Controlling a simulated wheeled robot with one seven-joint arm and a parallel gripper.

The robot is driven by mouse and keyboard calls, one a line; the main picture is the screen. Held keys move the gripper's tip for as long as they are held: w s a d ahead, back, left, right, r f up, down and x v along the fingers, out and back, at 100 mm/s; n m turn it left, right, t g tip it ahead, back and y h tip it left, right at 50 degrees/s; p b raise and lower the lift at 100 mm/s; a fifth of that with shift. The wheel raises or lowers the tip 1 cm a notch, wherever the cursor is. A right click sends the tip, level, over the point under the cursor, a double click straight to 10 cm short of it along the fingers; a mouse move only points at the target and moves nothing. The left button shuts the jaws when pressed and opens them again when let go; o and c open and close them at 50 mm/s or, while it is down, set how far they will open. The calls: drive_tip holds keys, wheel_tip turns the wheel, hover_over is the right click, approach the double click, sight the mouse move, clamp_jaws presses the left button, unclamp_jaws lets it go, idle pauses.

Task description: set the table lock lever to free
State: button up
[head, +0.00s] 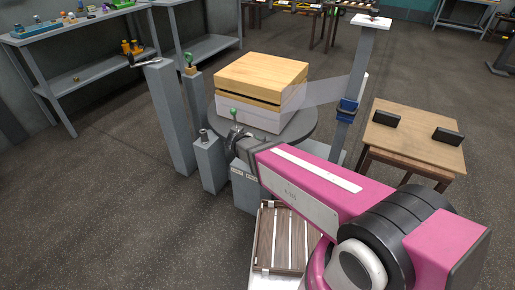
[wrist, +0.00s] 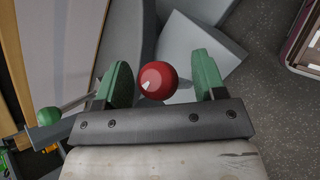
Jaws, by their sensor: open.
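A lever knob, a red ball (wrist: 158,79), shows in the wrist view between the two green fingertips of my gripper (wrist: 162,84). The fingers are apart, with a gap visible on each side of the ball. In the head view my gripper (head: 238,138) is at the front left edge of the round grey turntable (head: 307,121); the red ball is hidden there. A green knob (head: 233,113) stands just above my gripper, and a green ball on a rod (wrist: 48,116) shows left in the wrist view. I cannot read any lever marking.
A wooden box (head: 262,73), partly covered by pale sheet, sits on the turntable. Grey posts (head: 170,115) stand to its left, one beside another green-knobbed lever (head: 188,59). A blue-banded mast (head: 346,108) and wooden table (head: 415,138) are right. A slatted crate (head: 283,240) is in front.

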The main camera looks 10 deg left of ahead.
drive_tip(key=v, duration=1)
drive_tip(key=shift+s, duration=0.25)
drive_tip(key=shift+r, duration=0.1)
drive_tip(key=d+f+m+g+y, duration=0.1)
drive_tip(key=d+m+g+y, duration=0.2)
drive_tip(key=d+m, duration=0.7)
drive_tip(key=s+d+f+m+g+y, duration=0.1)
drive_tip(key=d+m+g, duration=0.3)
drive_tip(key=d+m, duration=0.6)
drive_tip(key=shift+d+f+g+y, duration=0.35)
drive_tip(key=shift+d+y, duration=0.55)
drive_tip(key=shift+d, duration=5.7)
drive_tip(key=shift+s, duration=0.1)
